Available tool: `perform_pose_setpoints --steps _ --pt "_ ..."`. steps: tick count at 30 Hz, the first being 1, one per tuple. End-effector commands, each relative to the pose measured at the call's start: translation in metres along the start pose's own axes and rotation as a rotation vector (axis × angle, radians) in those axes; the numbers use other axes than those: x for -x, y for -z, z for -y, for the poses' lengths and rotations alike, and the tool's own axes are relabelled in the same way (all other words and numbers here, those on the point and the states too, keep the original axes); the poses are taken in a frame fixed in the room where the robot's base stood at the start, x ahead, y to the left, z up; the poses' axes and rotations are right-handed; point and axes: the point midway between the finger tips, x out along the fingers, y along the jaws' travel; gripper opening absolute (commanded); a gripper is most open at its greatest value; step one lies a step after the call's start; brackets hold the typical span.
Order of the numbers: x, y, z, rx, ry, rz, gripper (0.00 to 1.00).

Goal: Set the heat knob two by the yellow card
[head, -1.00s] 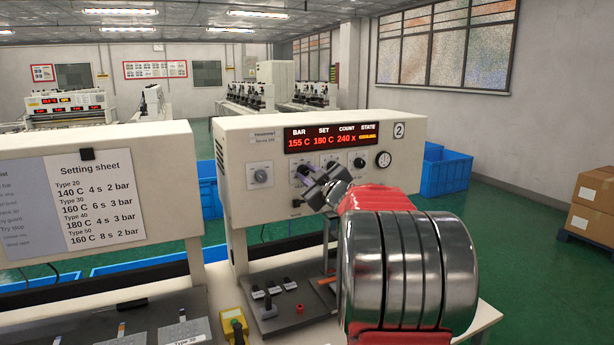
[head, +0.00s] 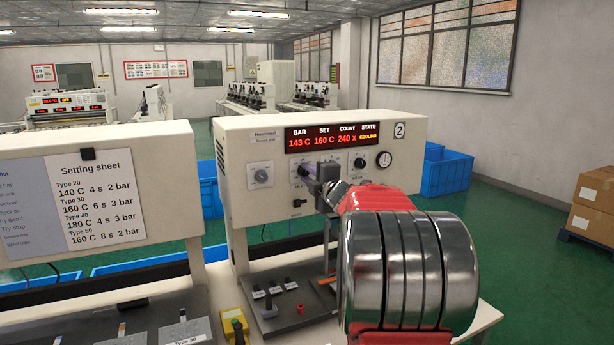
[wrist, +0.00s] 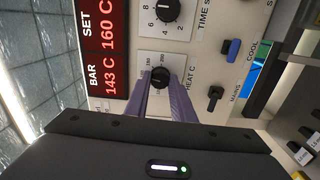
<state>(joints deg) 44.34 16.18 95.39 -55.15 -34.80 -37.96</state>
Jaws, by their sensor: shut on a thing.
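The heat knob (wrist: 160,76), black on a white dial plate marked HEAT C, shows in the wrist view. My gripper (wrist: 160,92) is shut on it, a purple finger on each side. The press's red display (head: 332,136) reads BAR 143 C, SET 160 C, COUNT 240 x, STATE COOLING. The setting sheet (head: 100,200) lists Type 20 140 C, Type 30 160 C, Type 40 180 C and Type 50 160 C. I make out no yellow card.
The time knob (wrist: 167,10), the blue cool switch (wrist: 230,48) and the black mains switch (wrist: 214,97) are close to the heat knob. A yellow button box (head: 232,322) stands in front, left of the press base.

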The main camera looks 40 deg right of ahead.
Motion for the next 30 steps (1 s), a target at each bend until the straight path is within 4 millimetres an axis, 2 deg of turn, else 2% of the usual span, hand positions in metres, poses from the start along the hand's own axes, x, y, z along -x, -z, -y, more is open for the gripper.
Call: perform_pose_setpoints --steps 1,10,25,26,30 --pt "-0.0016 0.0056 0.0012 0.033 0.0 -0.011 0.0" --pt "-0.0015 0.0054 0.0022 0.173 0.001 -0.011 0.0" --pt "-0.0013 0.0048 0.0035 0.199 0.003 -0.01 0.0" --pt "-0.0013 0.0048 0.0036 0.199 0.003 -0.01 0.23" --pt "-0.0009 0.003 0.0029 0.199 0.003 -0.007 0.33"
